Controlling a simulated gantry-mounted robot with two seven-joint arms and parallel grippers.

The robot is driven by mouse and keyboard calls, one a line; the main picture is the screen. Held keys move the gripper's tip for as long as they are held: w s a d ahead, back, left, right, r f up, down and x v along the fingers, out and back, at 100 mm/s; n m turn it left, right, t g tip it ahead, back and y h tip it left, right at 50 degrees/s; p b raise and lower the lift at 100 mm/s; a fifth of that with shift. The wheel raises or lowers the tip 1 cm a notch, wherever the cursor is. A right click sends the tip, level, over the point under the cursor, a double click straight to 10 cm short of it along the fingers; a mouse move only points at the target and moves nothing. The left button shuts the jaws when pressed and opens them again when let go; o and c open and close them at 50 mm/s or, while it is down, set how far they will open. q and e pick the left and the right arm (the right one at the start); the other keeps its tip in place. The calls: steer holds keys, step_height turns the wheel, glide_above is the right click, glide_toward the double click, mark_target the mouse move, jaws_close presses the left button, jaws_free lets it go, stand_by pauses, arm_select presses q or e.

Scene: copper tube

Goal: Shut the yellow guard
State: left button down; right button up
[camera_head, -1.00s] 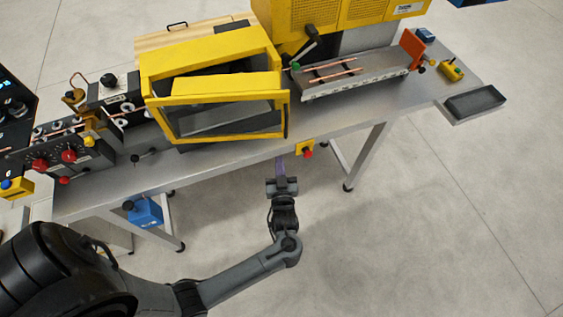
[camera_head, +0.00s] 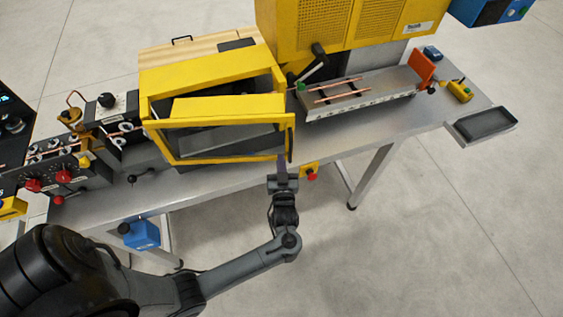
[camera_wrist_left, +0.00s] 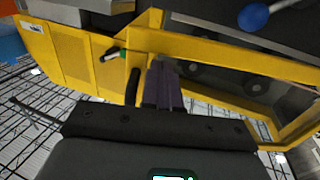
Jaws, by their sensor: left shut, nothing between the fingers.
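The yellow guard (camera_head: 215,121) is a windowed frame at the front of a yellow housing (camera_head: 205,72) on the bench. It stands out from the housing at an angle, with an open gap showing behind its top bar. A black upright handle (camera_head: 290,145) is at its right end; it also shows in the left wrist view (camera_wrist_left: 132,87). My left gripper (camera_head: 283,160) is shut and empty, just below and beside the handle. In the left wrist view its purple fingers (camera_wrist_left: 163,84) are just right of the handle, in front of the guard frame; contact is unclear. My right gripper is out of view.
A red stop button on a yellow box (camera_head: 310,172) is on the bench edge, close right of my left gripper. Copper tubes lie on a grey bed (camera_head: 345,97) at right. A knobbed control panel (camera_head: 50,175) is at left. The floor in front is clear.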

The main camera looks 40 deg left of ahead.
arm_select(q)
steer(key=shift+w, duration=0.1)
steer(key=w+a+n+g+y+b, duration=0.2)
steer(key=w+a+g+b, duration=0.1)
steer(key=w+a+b, duration=0.4)
steer(key=shift+a+f, duration=0.25)
steer(key=shift+a, duration=0.55)
steer(key=shift+d, duration=0.1)
